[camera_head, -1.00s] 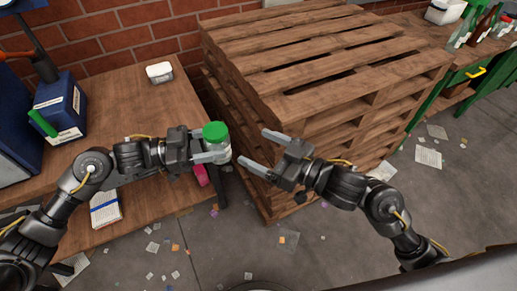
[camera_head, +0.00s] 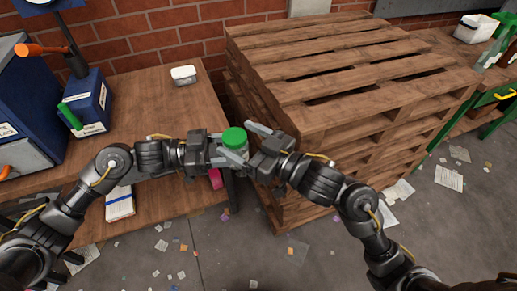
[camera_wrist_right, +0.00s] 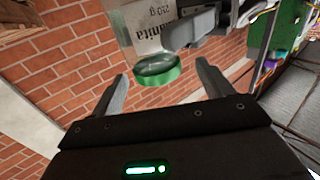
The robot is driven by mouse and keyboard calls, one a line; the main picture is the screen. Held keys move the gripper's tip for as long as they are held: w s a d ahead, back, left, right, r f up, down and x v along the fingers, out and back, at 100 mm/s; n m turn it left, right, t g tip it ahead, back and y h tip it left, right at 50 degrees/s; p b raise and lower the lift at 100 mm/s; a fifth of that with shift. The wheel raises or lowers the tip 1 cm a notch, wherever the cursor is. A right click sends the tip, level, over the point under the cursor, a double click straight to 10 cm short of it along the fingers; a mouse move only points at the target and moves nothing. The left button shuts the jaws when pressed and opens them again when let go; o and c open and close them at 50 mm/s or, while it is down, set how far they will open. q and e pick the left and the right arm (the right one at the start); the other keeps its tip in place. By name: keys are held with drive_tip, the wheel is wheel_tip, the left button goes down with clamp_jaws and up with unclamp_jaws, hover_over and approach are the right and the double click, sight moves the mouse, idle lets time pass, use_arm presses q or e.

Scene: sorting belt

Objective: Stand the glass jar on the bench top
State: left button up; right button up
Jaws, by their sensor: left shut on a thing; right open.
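The glass jar (camera_head: 234,138) has a green lid and is upright in the head view. My left gripper (camera_head: 227,148) is shut on it and holds it past the right edge of a wooden table top (camera_head: 150,108). My right gripper (camera_head: 246,146) is open, with its fingers reaching around the jar from the right. In the right wrist view the jar's green lid (camera_wrist_right: 157,76) and white printed label (camera_wrist_right: 153,22) show between and beyond the open fingertips (camera_wrist_right: 163,80). Whether these fingers touch the jar cannot be told. The fingers hide much of the glass.
A pallet stack (camera_head: 330,75) stands close behind and right of the grippers. A green-framed bench (camera_head: 495,97) with bottles stands far right. Scraps litter the floor.

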drive_tip(key=shift+x, duration=1.3)
drive_tip(key=shift+d, duration=0.1)
drive_tip(key=c, duration=1.2)
use_arm(q)
drive_tip(key=o, duration=1.1)
